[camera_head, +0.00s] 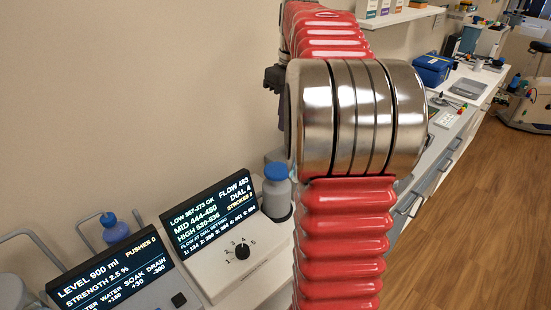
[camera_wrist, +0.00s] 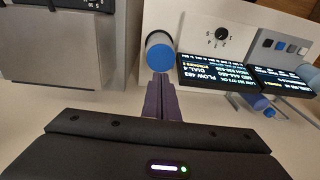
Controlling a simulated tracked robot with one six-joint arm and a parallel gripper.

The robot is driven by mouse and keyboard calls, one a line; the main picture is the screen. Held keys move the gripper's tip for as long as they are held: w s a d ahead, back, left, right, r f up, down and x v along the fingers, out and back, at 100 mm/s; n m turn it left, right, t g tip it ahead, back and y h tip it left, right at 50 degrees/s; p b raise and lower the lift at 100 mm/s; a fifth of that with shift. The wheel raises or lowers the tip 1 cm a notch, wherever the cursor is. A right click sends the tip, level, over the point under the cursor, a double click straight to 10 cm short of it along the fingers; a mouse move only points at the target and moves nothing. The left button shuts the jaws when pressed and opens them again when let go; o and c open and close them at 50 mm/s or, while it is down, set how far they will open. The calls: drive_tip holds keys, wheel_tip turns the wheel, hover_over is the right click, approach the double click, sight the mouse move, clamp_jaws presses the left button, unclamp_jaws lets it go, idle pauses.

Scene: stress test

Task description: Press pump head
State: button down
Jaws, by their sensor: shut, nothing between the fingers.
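A grey bottle with a round blue top (camera_head: 275,172) stands at the right end of the dial panel in the head view. The blue top also shows in the wrist view (camera_wrist: 160,59), just beyond the fingertips. A smaller blue bottle (camera_head: 113,230) with a blue top stands behind the left display; it also shows in the wrist view (camera_wrist: 258,102). I cannot tell which blue top is the pump head. My gripper (camera_wrist: 160,77) has its purple fingers together and empty, with the tips beside the grey bottle's blue top in the picture. I cannot tell whether they touch.
The dial panel (camera_head: 251,265) has a lit display reading FLOW 483, DIAL 4. A second display (camera_head: 116,274) reads LEVEL 900 ml, PUSHES 0. A blue box (camera_head: 433,69) sits farther along the bench. My red arm hides much of the middle in the head view.

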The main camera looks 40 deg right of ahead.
sight(280, 169)
drive_tip(key=shift+f, duration=0.15)
drive_tip(key=f, duration=0.9)
drive_tip(key=w+f, duration=0.1)
drive_tip(key=f, duration=0.3)
drive_tip(key=shift+w+a+f, duration=0.1)
drive_tip(key=shift+a+f, duration=0.2)
drive_tip(key=shift+a, duration=0.1)
drive_tip(key=shift+f, duration=1.9)
wheel_tip(280, 169, up, 14)
drive_tip(key=s, duration=0.1)
drive_tip(key=shift+d+r, duration=0.2)
drive_tip(key=shift+d, duration=0.2)
drive_tip(key=shift+s, duration=0.1)
